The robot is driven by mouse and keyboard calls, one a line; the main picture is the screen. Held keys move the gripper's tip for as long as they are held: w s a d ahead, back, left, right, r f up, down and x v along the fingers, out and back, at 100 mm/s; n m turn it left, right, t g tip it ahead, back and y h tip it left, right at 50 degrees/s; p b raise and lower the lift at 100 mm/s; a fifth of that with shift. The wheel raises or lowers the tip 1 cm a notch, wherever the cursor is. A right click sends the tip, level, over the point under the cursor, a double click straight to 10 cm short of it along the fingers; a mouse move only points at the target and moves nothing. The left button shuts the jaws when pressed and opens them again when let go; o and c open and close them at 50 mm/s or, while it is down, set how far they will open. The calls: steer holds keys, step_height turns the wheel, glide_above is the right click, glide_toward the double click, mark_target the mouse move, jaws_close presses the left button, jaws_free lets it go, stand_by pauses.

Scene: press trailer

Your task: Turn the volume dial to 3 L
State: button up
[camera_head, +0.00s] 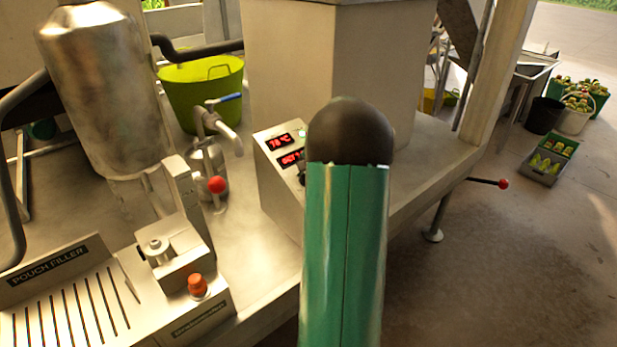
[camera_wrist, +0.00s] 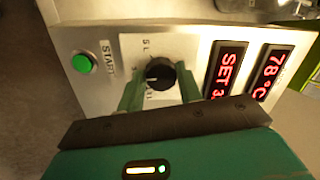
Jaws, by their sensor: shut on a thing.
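The volume dial (camera_wrist: 160,74) is a black round knob with a light pointer mark, on a metal control panel (camera_wrist: 205,40). In the wrist view my gripper (camera_wrist: 158,88) has its two green fingers on either side of the knob, shut on it. "5 L" is legible above the knob; the other scale marks are partly hidden by the fingers, so the exact setting is unclear. Two red displays sit beside it, one reading "78 °C" (camera_wrist: 268,72) and one "SET 3" (camera_wrist: 227,70), its end cut off. In the head view my arm hides the dial.
A green START button (camera_wrist: 82,63) is on the panel beside the dial. In the head view, a pouch filler (camera_head: 62,290) with a red button (camera_head: 197,285), a red-knobbed valve lever (camera_head: 217,185) and a green tub (camera_head: 200,90) stand left of the panel.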

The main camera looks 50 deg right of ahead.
stand_by(0.3)
steer(key=o, duration=0.7)
steer(key=v, duration=1.4)
steer(key=shift+f, duration=0.1)
